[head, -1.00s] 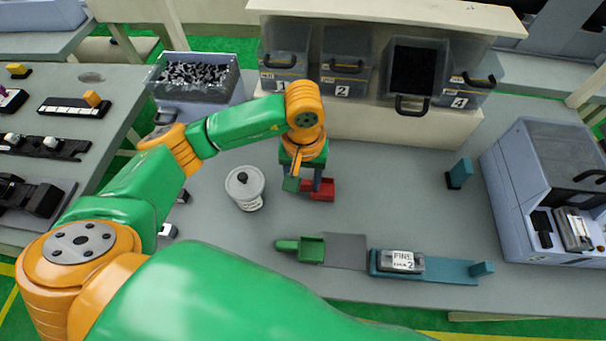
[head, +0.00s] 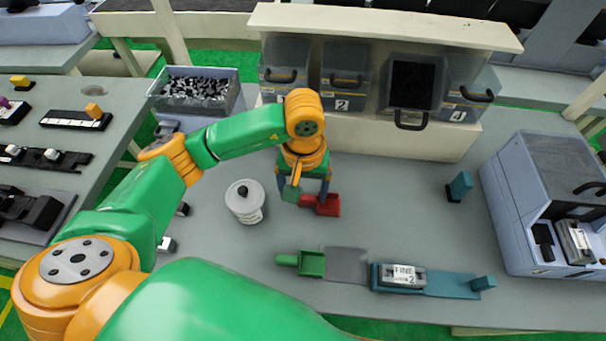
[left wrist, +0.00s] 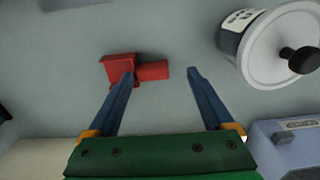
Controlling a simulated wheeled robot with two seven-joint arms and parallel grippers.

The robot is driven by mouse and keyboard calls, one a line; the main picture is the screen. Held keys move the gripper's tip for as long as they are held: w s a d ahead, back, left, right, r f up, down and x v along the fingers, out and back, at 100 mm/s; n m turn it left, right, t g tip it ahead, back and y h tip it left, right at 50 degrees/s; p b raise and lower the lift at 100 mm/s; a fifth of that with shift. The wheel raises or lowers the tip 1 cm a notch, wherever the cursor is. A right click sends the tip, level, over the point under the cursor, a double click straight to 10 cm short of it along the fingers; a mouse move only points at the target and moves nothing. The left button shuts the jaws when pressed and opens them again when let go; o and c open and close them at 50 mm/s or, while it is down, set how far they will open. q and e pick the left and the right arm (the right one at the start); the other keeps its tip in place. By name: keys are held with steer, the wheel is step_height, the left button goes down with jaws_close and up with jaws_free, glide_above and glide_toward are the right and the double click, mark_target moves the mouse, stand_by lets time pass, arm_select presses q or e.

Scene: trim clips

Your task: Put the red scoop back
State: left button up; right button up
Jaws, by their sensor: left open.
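The red scoop (head: 328,206) lies on the grey table under my left gripper (head: 305,194). In the left wrist view the red scoop (left wrist: 120,68) has its square bowl to the left and its short handle pointing right. My left gripper (left wrist: 161,75) is open and empty, with the handle showing between its fingers. One finger overlaps the scoop where bowl and handle meet; I cannot tell whether it touches. A green scoop (head: 312,264) lies near the front edge, beside a bare dark grey patch (head: 345,264). My right gripper is not in view.
A white lidded jar (head: 245,203) stands left of the gripper. Numbered bins (head: 342,90) line the back. A blue-grey machine (head: 545,200) stands right. The table's middle right is mostly clear.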

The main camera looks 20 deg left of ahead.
mark_target(303, 195)
arm_select(q)
step_height(303, 195, up, 11)
steer(key=shift+f, duration=0.2)
stand_by(0.3)
